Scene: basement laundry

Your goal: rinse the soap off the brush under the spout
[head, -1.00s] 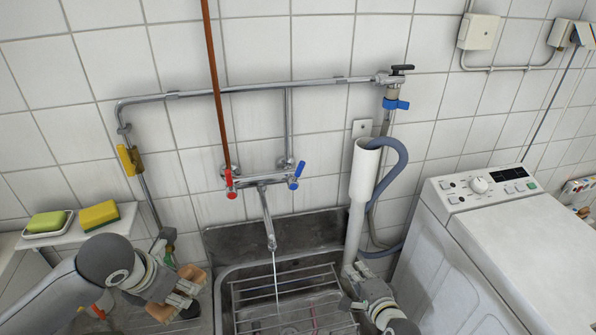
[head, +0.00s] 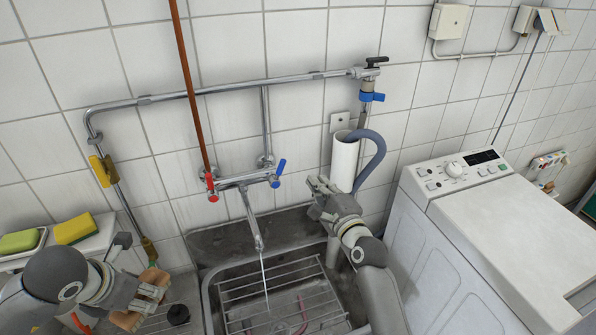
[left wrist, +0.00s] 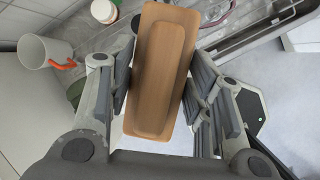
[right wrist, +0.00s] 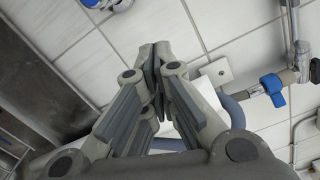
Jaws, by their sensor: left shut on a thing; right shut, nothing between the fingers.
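The brush (left wrist: 160,75) shows its plain wooden back in the left wrist view, between the fingers of my left gripper (head: 148,290), which is shut on it. In the head view the brush is left of the sink; its bristles and any soap are hidden. The metal spout (head: 251,222) hangs over the sink (head: 207,300), and a thin stream of water (head: 264,275) runs from it. The brush is left of the stream, apart from it. My right gripper (head: 318,186) is shut and empty, raised right of the spout, in front of the white standpipe.
A wire rack (head: 280,290) lies in the sink. The tap has a red handle (head: 210,184) and a blue handle (head: 277,172). The white standpipe (head: 344,163) and washing machine (head: 490,220) are at right. A yellow-green sponge (head: 74,228) and green soap (head: 20,241) are at left.

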